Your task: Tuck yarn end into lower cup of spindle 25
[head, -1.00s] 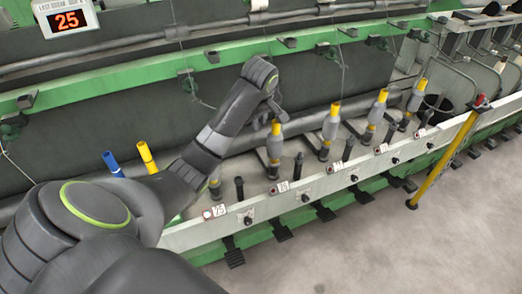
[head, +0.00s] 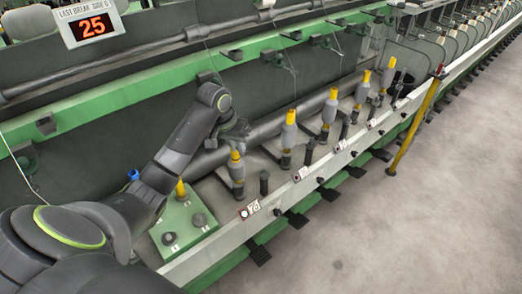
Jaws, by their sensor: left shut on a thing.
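My left gripper (head: 238,128) points down above the nearest spindle's bobbin (head: 237,176), which has a grey body and yellow top. The gripper appears apart from that bobbin. It is shut on the yarn end, which is too thin to make out at the jaws. A small white label (head: 250,210) sits on the front rail by this spindle; its digits are unclear, so I cannot tell which spindle is 25. The lower cup is not distinct. A red-lit display (head: 93,27) reads 25. My right gripper is out of view.
More yellow-topped bobbins (head: 289,137) stand in a row toward the upper right, with short black posts (head: 264,183) between. A green block (head: 183,222) with knobs is at left. A yellow bar (head: 415,125) slants across the front. The floor at right is clear.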

